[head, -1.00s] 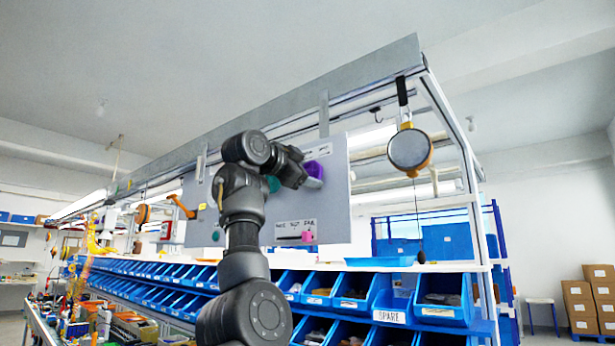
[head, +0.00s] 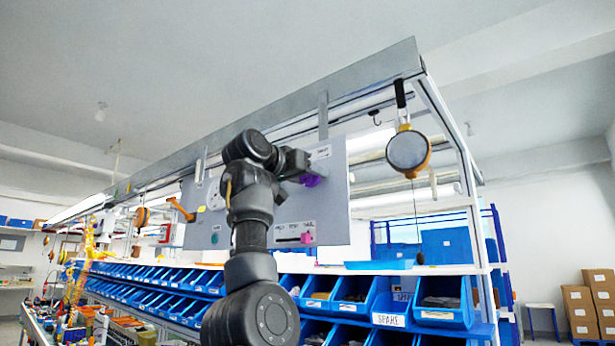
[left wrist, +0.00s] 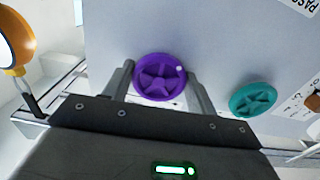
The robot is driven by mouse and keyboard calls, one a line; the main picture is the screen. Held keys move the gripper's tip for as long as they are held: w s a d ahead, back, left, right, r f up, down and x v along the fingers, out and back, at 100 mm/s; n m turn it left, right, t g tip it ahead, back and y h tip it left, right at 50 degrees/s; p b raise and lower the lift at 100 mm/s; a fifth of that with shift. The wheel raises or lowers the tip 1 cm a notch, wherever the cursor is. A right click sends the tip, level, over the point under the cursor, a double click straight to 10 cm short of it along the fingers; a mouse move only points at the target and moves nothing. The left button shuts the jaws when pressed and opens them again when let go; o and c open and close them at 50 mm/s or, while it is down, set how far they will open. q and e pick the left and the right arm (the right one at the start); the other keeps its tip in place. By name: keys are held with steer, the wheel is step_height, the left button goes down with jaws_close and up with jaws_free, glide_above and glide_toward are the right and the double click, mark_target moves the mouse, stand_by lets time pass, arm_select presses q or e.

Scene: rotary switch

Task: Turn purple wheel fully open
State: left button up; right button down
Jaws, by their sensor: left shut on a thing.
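The purple wheel (head: 312,181) is on the grey upright panel (head: 334,208), near the panel's upper right, partly hidden by my left gripper. My left gripper (head: 307,174) reaches it from the left in the head view. In the left wrist view, the spoked purple wheel (left wrist: 160,77) with a small white mark near its rim lies between the two fingers of my left gripper (left wrist: 160,88). The fingers are shut on the wheel from both sides. My right gripper is in neither view.
A teal wheel (left wrist: 253,99) is beside the purple one in the left wrist view. A pink slider knob (head: 307,238) is lower on the panel. A round orange-rimmed device (head: 408,152) hangs to the right. Blue bins (head: 447,301) fill shelves below.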

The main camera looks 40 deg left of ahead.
arm_select(q)
steer(key=n, duration=0.5)
steer(key=shift+w+d+f+n, duration=0.1)
steer(key=shift+d+f+n, duration=0.1)
steer(key=shift+n, duration=0.5)
steer(key=o, duration=1)
steer(key=shift+r, duration=0.15)
steer(key=s+b, duration=0.4)
steer(key=s, duration=0.7)
